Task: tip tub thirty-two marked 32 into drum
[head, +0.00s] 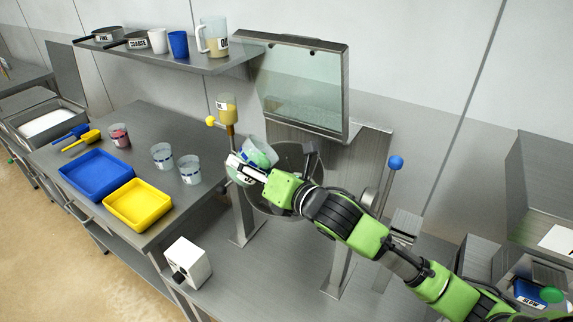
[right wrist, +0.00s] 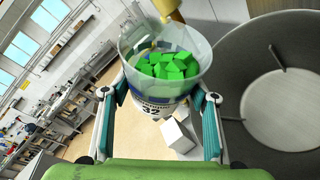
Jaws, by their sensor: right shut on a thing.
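Tub thirty-two is a clear tub (head: 260,152) with a white label, held at the left rim of the drum in the head view. In the right wrist view the tub (right wrist: 158,102) shows the number 32 and holds several green cubes (right wrist: 168,66). It looks tilted in the head view. My right gripper (head: 247,170) is shut around its sides, and both fingers (right wrist: 160,108) show in the right wrist view. The drum (head: 264,202) is a round grey metal bowl, partly hidden by my arm; in the right wrist view it opens to the right (right wrist: 245,110). My left gripper is not in view.
A clear raised hood (head: 300,92) stands behind the drum. A yellow hopper (head: 228,108) is close behind the tub. Blue (head: 122,172) and yellow (head: 150,215) trays and clear tubs (head: 189,172) stand on the left bench. A blue-knobbed lever (head: 396,163) rises right of the drum.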

